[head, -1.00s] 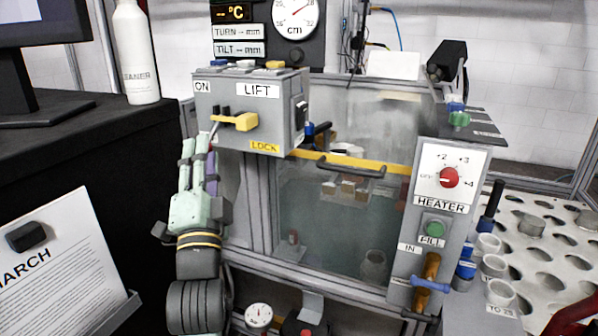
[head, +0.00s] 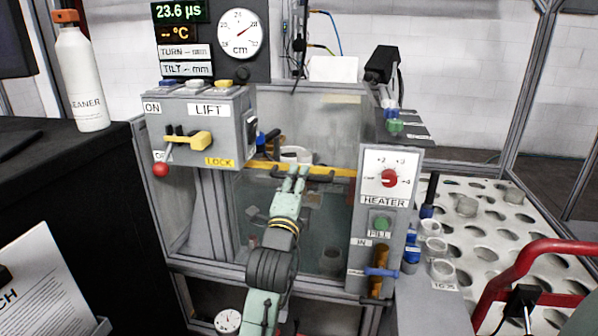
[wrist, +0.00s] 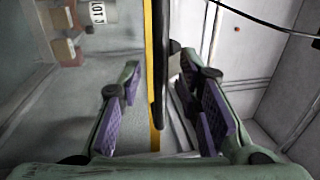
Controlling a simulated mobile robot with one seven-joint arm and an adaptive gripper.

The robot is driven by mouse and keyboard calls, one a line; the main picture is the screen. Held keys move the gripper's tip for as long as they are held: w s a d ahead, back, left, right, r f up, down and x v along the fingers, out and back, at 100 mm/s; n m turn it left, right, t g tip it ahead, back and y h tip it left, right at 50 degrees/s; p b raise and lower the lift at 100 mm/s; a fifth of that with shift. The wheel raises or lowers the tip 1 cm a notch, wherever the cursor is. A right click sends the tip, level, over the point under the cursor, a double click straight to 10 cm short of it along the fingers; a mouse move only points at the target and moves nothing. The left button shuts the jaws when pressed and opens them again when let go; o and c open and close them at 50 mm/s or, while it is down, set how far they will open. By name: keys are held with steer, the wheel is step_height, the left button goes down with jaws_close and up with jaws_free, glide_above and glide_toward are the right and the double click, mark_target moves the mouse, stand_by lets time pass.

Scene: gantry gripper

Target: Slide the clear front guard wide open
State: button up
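The clear front guard (head: 318,215) is an upright see-through panel on the tank's front, with a yellow strip (head: 262,166) along its top edge. A dark bar handle (head: 322,177) is fixed at that strip. My gripper (head: 294,178) is at the handle in the head view and hides part of it and of the panel. In the wrist view my gripper (wrist: 165,108) is open. The yellow strip (wrist: 150,45) and the dark handle (wrist: 160,75) run between its two purple-padded fingers. Whether a pad touches the handle, I cannot tell.
A grey LIFT box (head: 205,125) with a yellow LOCK lever (head: 198,140) stands left of the guard. The HEATER panel (head: 385,215) stands to its right. A perforated bench (head: 490,235) and red tubing (head: 530,260) lie farther right. Blocks sit behind the clear panel.

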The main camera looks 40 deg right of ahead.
steer(key=shift+x, duration=0.8)
steer(key=shift+c, duration=0.2)
jaws_close()
